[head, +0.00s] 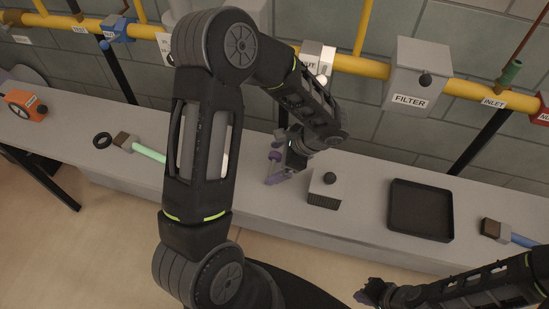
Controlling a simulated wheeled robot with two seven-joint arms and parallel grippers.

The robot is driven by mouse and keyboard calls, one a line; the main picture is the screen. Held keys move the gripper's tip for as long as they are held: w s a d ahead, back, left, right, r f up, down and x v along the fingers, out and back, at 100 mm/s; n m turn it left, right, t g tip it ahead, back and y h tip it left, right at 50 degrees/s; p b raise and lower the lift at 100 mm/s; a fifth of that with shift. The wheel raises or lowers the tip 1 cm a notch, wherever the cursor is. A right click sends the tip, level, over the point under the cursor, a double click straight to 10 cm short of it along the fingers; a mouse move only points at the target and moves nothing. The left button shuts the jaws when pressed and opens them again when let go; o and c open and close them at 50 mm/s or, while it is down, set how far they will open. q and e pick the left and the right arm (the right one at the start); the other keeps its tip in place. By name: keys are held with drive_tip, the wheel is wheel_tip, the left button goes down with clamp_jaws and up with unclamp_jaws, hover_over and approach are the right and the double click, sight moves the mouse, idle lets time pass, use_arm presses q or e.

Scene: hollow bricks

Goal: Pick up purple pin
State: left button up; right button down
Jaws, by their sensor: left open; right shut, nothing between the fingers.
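My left gripper (277,165) is over the grey bench, left of the small block with a black knob. Its fingers are apart. A small purple piece (274,156) shows at the fingers and appears to be the purple pin. The fingers are purplish too, so its outline is hard to separate. I cannot tell whether the fingers touch it. My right gripper (369,292) is low at the bottom right, in front of the bench, shut and empty.
The small block (325,190) stands just right of my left gripper. A black tray (421,232) lies further right. A green-handled tool (148,152) and black ring (103,141) lie left. Yellow pipes and the filter box (415,78) line the wall behind.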

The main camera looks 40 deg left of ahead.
idle(0.3)
use_arm(q)
drive_tip(key=c, duration=1.5)
